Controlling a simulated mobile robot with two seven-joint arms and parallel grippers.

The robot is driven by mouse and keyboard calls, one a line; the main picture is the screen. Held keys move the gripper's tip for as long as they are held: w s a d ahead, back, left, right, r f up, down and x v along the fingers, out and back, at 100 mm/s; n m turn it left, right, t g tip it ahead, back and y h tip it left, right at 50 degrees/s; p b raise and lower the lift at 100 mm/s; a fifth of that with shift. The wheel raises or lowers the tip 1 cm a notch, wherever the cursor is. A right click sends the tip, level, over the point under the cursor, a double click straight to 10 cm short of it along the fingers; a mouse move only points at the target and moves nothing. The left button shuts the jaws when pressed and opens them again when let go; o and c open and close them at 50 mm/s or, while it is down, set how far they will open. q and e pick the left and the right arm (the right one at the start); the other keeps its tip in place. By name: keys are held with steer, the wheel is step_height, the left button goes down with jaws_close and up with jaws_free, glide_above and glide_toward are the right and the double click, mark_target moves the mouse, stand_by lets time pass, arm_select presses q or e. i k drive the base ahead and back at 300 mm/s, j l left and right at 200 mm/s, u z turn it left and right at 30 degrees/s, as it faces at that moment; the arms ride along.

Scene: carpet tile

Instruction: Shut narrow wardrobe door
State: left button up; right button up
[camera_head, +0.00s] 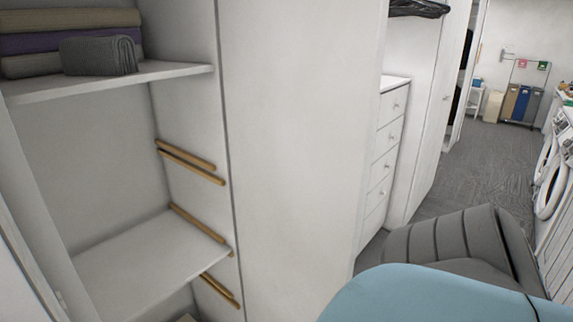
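A narrow white wardrobe stands open at the left, with a bare lower shelf (150,255) and an upper shelf (120,80) in view. Wooden rails (190,165) are fixed along its right inner wall. A white panel edge (25,270), with what looks like a hinge on it, runs down the lower left corner; it may be the open door, but most of it is out of frame. A broad white panel (295,140) stands just right of the opening; I cannot tell whether it is a door or a fixed front. Neither of my grippers is in view.
Folded textiles (70,38) lie on the upper shelf. A white drawer unit (388,145) stands beyond the panel. A light blue rounded surface (430,295) and a grey ribbed seat-like object (460,245) fill the lower right. Carpet (475,165) is clear behind them; washing machines (552,170) line the right.

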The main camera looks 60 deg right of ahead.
mark_target(302, 78)
steer(key=k+l+z, duration=0.1)
steer(key=z, duration=0.25)
steer(key=l+z, duration=0.35)
steer(key=k+l+z, duration=0.1)
steer(key=z, duration=0.25)
steer(key=l+z, duration=0.25)
steer(key=l, duration=0.2)
steer(key=i+l+z, duration=0.1)
steer(key=l+z, duration=0.15)
steer(key=l, duration=0.15)
steer(key=i+l+u, duration=0.1)
steer(key=l+u, duration=0.55)
steer(key=u, duration=0.2)
steer(key=l+u, duration=0.6)
steer(key=u, duration=0.15)
steer(key=i+l+u, duration=0.1)
steer(key=u, duration=0.3)
steer(key=l+u, duration=0.6)
steer(key=l, duration=0.25)
steer(key=k+l+u, duration=0.15)
steer(key=l+u, duration=0.15)
steer(key=l, duration=0.2)
steer(key=k+l, duration=0.1)
steer(key=l, duration=0.25)
steer(key=l+u, duration=0.1)
steer(key=l, duration=0.25)
steer(key=k+l, duration=0.15)
steer(key=l, duration=0.15)
steer(key=l+u, duration=0.05)
